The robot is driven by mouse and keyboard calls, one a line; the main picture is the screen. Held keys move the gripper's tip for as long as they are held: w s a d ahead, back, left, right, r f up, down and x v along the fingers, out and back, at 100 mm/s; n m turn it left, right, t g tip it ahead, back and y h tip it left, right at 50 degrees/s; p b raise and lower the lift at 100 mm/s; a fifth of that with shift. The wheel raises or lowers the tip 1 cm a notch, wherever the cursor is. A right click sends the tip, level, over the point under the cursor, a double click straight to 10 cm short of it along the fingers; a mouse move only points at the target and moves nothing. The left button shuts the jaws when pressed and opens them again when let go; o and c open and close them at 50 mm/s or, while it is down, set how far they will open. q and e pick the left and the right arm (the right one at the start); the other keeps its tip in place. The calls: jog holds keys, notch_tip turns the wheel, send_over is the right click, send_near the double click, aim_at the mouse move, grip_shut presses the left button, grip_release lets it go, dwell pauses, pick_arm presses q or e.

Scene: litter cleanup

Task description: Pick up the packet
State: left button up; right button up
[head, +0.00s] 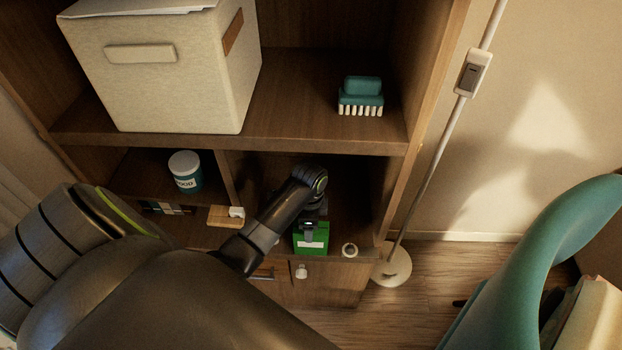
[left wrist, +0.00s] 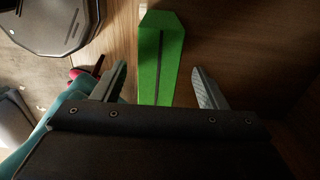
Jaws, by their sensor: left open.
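The packet (head: 312,245) is a green box-like pack with a pale label, standing on the lower shelf near its front edge. It also shows in the left wrist view (left wrist: 160,65) as a green block with a dark line along it. My left gripper (head: 311,224) is over the packet, reaching into the lower right compartment. In the left wrist view my left gripper (left wrist: 162,88) is open, with one finger on each side of the packet and a gap at both. My arm hides part of the compartment. My right gripper is not in view.
The shelf board (head: 290,143) runs above my left gripper, and a divider (head: 229,180) stands to its left. A small white ring-shaped thing (head: 349,250) lies right of the packet. A jar (head: 186,171) stands left. A teal brush (head: 361,97) and fabric box (head: 165,80) sit above.

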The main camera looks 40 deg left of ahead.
pick_arm(q)
jog(key=shift+d+f, duration=0.1)
jog(key=shift+f, duration=0.6)
jog(key=shift+d+f+p, duration=0.15)
jog(key=shift+f+p, duration=0.15)
jog(key=shift+f, duration=1.85)
jog(key=c, duration=1.1)
